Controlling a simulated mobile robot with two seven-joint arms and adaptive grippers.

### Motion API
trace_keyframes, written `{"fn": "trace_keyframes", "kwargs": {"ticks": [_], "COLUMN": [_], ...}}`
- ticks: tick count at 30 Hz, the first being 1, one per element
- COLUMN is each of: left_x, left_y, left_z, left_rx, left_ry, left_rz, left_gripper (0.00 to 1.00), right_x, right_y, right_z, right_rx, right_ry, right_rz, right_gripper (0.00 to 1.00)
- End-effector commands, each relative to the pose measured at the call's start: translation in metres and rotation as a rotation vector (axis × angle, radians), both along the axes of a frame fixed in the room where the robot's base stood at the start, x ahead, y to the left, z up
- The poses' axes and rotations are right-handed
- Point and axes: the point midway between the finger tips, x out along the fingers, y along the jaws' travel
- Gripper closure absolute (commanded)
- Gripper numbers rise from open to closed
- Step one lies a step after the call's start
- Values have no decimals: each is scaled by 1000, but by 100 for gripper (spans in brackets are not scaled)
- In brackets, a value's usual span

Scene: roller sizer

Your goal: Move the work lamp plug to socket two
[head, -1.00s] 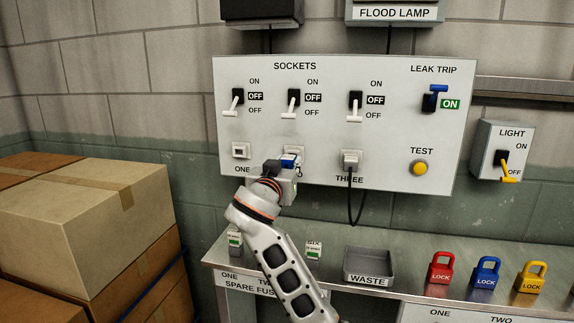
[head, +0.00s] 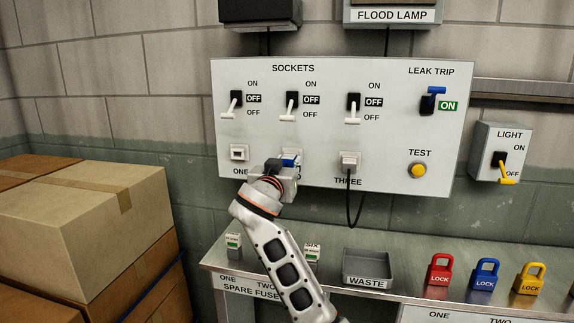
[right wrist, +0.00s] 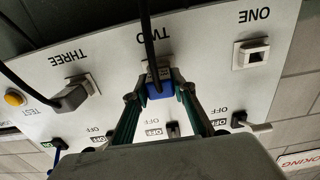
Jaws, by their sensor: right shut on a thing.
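The blue plug (right wrist: 160,90) with a black cord is at socket two (right wrist: 158,67) on the grey panel (head: 230,110). My right gripper (head: 284,166) is shut on it, one finger on each side in the right wrist view. The plug (head: 290,160) is partly hidden by the gripper in the head view. It lines up with the socket, but I cannot tell how deep it sits. Socket one (head: 239,152) is empty. Socket three (head: 350,160) holds a grey plug with a black cord hanging down. My left gripper is not in view.
The three socket switches (head: 290,104) have their levers down at OFF. The leak trip (head: 430,100) shows ON. A metal shelf below carries small fuses, a waste tray (head: 367,281) and padlocks (head: 438,274). Cardboard boxes (head: 80,210) stand at the left.

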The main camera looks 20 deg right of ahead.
Motion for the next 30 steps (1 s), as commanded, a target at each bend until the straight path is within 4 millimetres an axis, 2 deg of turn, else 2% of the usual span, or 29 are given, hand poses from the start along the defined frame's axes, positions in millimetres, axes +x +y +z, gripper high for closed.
{"fn": "trace_keyframes", "kwargs": {"ticks": [5, 6, 7, 20, 23, 30], "left_x": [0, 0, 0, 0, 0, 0], "left_y": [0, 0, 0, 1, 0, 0], "left_z": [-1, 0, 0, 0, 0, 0], "left_rx": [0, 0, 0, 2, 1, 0], "left_ry": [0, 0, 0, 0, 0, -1], "left_rz": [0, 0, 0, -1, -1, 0], "left_gripper": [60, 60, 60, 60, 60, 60], "right_x": [3, 3, 3, 3, 3, 3], "right_y": [-2, -2, -2, -1, -1, -1], "right_z": [0, 0, 0, 5, 18, 63], "right_rx": [0, -1, -1, 0, 2, 2], "right_ry": [0, -1, -1, -1, -4, -4], "right_rz": [1, 1, 1, 1, 1, 1], "right_gripper": [100, 64, 56, 55, 55, 55]}}
